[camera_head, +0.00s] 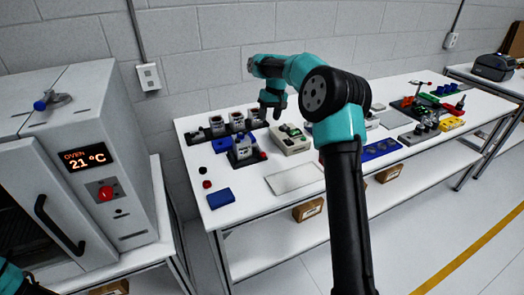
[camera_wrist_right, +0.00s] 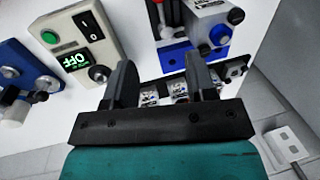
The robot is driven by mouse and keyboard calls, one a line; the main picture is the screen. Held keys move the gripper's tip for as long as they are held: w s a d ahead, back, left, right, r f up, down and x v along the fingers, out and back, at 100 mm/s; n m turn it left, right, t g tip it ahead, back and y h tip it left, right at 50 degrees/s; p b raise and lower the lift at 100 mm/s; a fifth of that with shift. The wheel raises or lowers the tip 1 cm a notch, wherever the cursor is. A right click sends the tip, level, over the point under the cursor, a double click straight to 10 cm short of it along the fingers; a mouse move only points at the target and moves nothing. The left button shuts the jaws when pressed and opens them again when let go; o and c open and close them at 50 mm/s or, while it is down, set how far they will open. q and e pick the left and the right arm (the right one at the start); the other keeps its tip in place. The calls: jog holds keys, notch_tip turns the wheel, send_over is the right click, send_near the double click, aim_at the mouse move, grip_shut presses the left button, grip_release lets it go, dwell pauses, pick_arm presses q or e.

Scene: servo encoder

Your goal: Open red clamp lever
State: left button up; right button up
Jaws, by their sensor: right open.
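My right gripper (camera_head: 277,112) hangs over the back of the white table in the head view, just right of a row of grey units. In the right wrist view my right gripper (camera_wrist_right: 160,75) has its two dark fingers spread apart with nothing between them. Beyond the fingers is a blue fixture (camera_wrist_right: 176,55) holding a grey block (camera_wrist_right: 208,24). A small red part (camera_wrist_right: 164,32), likely the clamp lever, stands at its side, apart from the fingers. The fixture (camera_head: 242,158) also shows in the head view, with a red part (camera_head: 263,155) at its right. My left gripper is out of view.
A beige control box (camera_head: 291,139) with a lit OFF display stands right of the fixture. Several grey units (camera_head: 237,121) line the back edge. A white plate (camera_head: 295,178) and a blue block (camera_head: 220,198) lie in front. An oven (camera_head: 85,170) stands left.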

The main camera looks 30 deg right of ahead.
aim_at(260, 150)
jog(key=a+f, duration=0.1)
jog(key=f, duration=0.4)
jog(key=a+f, duration=0.1)
jog(key=f, duration=0.4)
jog(key=a+f, duration=0.1)
jog(key=f, duration=0.4)
jog(key=shift+w+f, duration=0.2)
jog(key=shift+f, duration=0.2)
jog(key=shift+c, duration=0.4)
grip_shut()
